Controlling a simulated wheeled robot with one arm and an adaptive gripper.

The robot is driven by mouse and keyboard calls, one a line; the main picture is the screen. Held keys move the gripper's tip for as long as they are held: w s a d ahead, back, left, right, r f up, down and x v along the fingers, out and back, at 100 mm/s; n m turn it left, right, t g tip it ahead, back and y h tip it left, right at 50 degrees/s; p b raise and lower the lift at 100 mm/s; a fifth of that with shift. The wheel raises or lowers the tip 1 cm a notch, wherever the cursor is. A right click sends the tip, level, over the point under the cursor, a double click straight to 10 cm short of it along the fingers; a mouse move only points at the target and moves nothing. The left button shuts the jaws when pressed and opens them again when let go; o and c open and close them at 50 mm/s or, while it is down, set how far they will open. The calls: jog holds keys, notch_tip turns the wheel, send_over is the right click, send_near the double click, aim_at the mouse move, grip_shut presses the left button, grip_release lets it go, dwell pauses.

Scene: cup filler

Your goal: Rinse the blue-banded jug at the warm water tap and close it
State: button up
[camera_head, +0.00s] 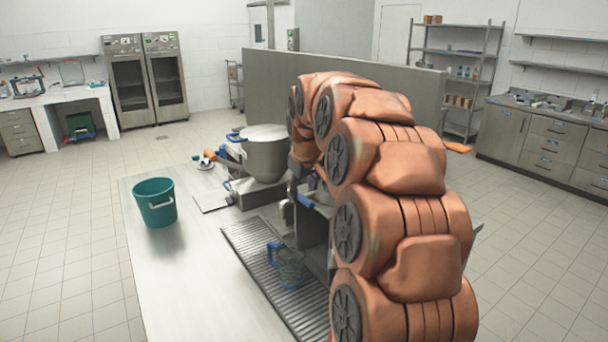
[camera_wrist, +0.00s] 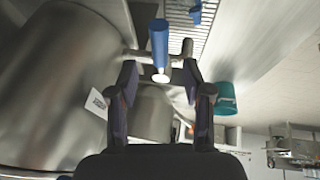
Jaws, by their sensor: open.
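The jug (camera_head: 289,268) is clear with a blue handle and stands on the ribbed drain grate (camera_head: 250,243) in the head view. Part of it, with its blue handle (camera_wrist: 195,13), shows at the top of the wrist view. A tap with a blue lever (camera_wrist: 158,42) and metal body shows in the wrist view. My gripper (camera_wrist: 160,72) is open, with its two dark fingers either side of the lever's pale end; I cannot tell whether they touch it. No water stream is visible. In the head view my arm hides the gripper.
A teal bucket (camera_head: 154,203) stands on the steel table (camera_head: 190,290), left of the grate. A large steel pot (camera_head: 265,157) stands behind the grate. Steel vessel walls (camera_wrist: 50,85) crowd the left of the wrist view. The table's front left is clear.

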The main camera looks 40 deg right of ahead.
aim_at(303, 197)
jog(key=shift+p+x, duration=0.45)
jog(key=shift+x, duration=1.1)
jog(key=shift+c, duration=0.3)
grip_shut()
